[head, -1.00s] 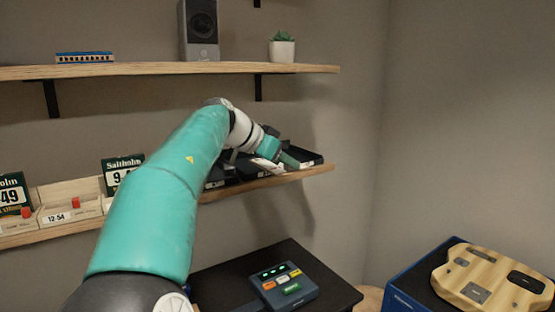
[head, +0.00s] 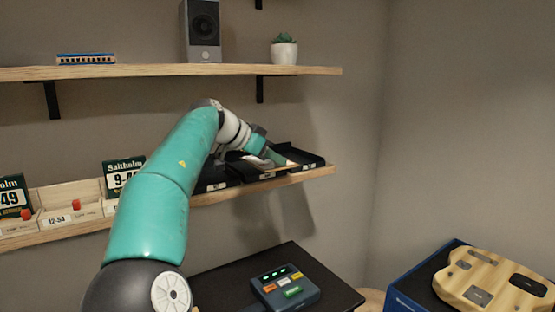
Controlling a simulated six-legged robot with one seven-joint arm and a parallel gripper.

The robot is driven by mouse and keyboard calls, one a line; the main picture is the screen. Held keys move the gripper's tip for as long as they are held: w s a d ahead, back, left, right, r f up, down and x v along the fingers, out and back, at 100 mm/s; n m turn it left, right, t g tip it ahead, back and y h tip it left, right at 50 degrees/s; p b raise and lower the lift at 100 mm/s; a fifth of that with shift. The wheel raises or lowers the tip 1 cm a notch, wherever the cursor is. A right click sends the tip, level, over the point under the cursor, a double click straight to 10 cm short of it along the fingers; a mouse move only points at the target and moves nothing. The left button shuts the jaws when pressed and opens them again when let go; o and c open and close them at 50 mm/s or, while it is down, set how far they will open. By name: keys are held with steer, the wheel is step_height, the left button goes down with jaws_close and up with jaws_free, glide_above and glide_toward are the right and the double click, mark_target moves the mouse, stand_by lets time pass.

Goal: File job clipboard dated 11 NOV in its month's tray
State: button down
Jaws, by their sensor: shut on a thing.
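My gripper (head: 272,158) is at the black trays on the lower shelf, in the head view. It is shut on a thin, pale and green piece, which I take to be the clipboard (head: 285,159); its date cannot be read. The clipboard is tilted over the right-hand black tray (head: 308,167). Whether it touches the tray's floor cannot be told. Another black tray (head: 212,186) stands to the left, partly behind my arm. The trays' small front labels are too small to read.
The lower wooden shelf (head: 318,172) also holds boxes with "Saltholm" string packs (head: 123,172) at left. The upper shelf (head: 160,71) holds a speaker (head: 203,31) and a potted plant (head: 284,50). Below are a dark table with a button device (head: 285,287) and a guitar body (head: 492,282).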

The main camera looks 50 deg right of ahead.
mark_target(253, 160)
steer(key=shift+w+d, duration=0.3)
steer(key=shift+w, duration=0.65)
steer(key=shift+w+d, duration=0.25)
steer(key=shift+w, duration=0.65)
steer(key=shift+w+d, duration=0.3)
steer(key=shift+w, duration=0.65)
steer(key=shift+w+d+r, duration=0.1)
steer(key=shift+w+d, duration=0.05)
steer(key=shift+w, duration=0.25)
steer(key=shift+w+d, duration=0.25)
steer(key=shift+w, duration=0.65)
steer(key=shift+f, duration=1.95)
steer(key=c, duration=1.2)
jaws_free()
steer(key=shift+r, duration=2.5)
